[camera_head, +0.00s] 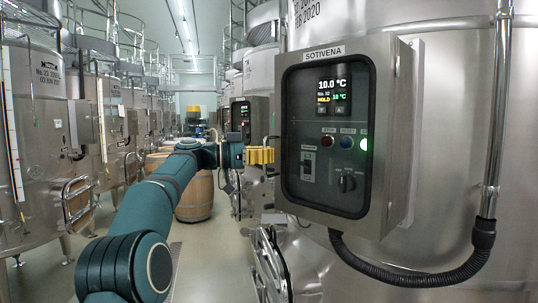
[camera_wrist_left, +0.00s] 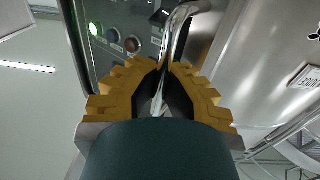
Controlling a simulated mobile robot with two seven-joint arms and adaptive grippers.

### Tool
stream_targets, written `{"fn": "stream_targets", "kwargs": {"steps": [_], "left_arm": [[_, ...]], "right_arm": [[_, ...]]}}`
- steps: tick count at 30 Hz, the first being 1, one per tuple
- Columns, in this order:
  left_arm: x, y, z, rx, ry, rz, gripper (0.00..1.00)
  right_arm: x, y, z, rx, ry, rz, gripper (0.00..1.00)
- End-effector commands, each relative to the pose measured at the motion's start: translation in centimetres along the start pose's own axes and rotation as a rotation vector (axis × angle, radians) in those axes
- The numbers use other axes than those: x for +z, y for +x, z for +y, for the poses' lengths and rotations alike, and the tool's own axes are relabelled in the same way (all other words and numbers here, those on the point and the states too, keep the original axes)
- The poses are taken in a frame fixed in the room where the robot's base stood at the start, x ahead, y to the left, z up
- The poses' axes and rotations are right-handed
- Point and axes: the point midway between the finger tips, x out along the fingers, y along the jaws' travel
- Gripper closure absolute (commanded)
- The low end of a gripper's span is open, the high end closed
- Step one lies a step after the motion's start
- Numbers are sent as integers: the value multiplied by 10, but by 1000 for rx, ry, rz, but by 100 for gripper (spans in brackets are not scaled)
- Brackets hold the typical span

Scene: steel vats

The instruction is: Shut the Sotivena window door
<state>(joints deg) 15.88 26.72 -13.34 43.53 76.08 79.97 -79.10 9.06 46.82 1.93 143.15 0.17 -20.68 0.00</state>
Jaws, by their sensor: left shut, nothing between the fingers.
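The Sotivena box (camera_head: 403,130) is a steel cabinet on a vat at the right of the head view. Its dark-framed window door (camera_head: 363,188) lies over a display, lamps and switches; no clear gap shows at its edge, and I cannot tell if it is fully closed. My left gripper (camera_head: 272,155), with yellow fingers, is shut and empty just left of the box. It also shows in the left wrist view (camera_wrist_left: 163,72), in front of a curved metal bar (camera_wrist_left: 180,22). Contact with the bar cannot be told. My right gripper is out of view.
A control panel with lamps (camera_wrist_left: 113,36) shows at the upper left of the wrist view. Another control box (camera_head: 241,113) stands farther back, beyond my left arm. A wooden barrel (camera_head: 194,197) stands in the aisle. Steel vats (camera_head: 40,130) line the left side. A black hose (camera_head: 400,275) hangs below the Sotivena box.

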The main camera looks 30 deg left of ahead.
Motion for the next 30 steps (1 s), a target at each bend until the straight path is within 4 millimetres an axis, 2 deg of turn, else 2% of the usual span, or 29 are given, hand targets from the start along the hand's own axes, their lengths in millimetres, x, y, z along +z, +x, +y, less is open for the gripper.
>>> {"fn": "stream_targets", "kwargs": {"steps": [1, 3, 4, 13, 17, 20, 30], "left_arm": [[-3, -4, -2, -15, 4, 3, 90], [-2, -4, -2, -14, 4, 3, 65], [-2, -4, -2, -13, 3, 2, 60], [-1, -2, -1, -5, 1, 1, 60], [-1, -11, -1, -7, 1, 1, 60], [-1, -26, -2, -9, 1, 1, 60], [-1, -94, -2, -12, 2, 2, 60]], "right_arm": [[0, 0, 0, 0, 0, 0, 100], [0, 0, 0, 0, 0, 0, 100], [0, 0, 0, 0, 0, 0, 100], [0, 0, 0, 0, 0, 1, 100], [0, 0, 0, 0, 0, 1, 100], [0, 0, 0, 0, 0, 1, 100], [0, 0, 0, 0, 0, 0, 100]]}}
